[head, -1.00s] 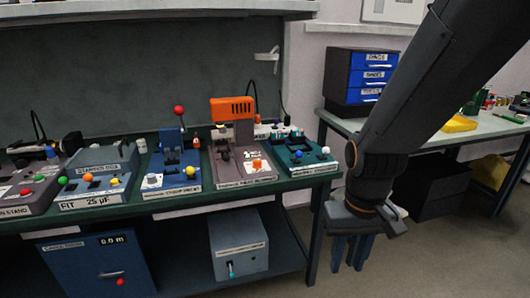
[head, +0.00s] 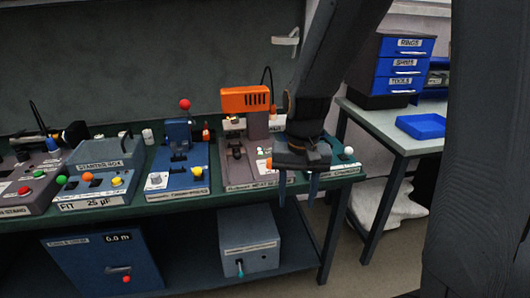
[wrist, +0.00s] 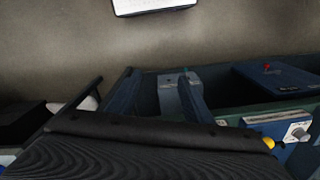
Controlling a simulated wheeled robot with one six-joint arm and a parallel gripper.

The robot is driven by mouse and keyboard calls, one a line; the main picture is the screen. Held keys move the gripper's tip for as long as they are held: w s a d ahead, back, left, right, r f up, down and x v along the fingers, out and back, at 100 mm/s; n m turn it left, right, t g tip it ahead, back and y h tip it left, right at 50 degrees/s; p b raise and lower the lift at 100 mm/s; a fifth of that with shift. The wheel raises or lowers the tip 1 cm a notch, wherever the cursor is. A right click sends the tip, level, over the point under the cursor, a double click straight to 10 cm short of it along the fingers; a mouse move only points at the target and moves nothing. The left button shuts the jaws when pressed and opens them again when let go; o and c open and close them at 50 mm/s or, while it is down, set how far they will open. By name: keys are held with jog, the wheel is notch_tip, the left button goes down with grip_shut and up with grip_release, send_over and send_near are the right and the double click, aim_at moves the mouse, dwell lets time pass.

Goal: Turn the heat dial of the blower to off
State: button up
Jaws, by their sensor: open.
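The blower shows in the head view as an orange housing (head: 246,99) on a grey stand and a grey base (head: 236,168) with a lettered front strip, on the green bench. My arm and gripper cover the right part of the base. No heat dial can be made out clearly, nor its setting. My gripper (head: 297,188) is open and empty, fingers pointing down, at the bench's front edge by the blower's right front corner. In the wrist view its dark body fills the bottom, with the fingers (wrist: 157,88) apart.
A blue unit (head: 178,176) with a red-ball lever and a starter box (head: 100,170) stand left of the blower. A teal unit (head: 344,165) is partly hidden behind my gripper. A grey box (head: 248,243) sits on the lower shelf. A side table (head: 385,125) stands at the right.

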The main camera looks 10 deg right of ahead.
jog(key=w+m+p, duration=0.3)
jog(key=w+m, duration=0.1)
jog(key=w, duration=0.5)
jog(key=w+r+m+p, duration=0.1)
jog(key=w+m+p, duration=0.2)
jog(key=w, duration=0.6)
jog(key=w+r+m+p, duration=0.1)
jog(key=w+m+p, duration=0.2)
jog(key=w+m, duration=0.2)
jog(key=shift+w+d+r, duration=0.1)
jog(key=shift+w+r, duration=0.05)
jog(key=shift+w, duration=1.75)
jog(key=shift+w+f+m+p, duration=0.2)
jog(key=shift+f+m+p, duration=0.1)
jog(key=shift+f+p, duration=1.45)
jog(key=shift+f, duration=2.25)
jog(key=c, duration=1.1)
jog(key=shift+o, duration=0.2)
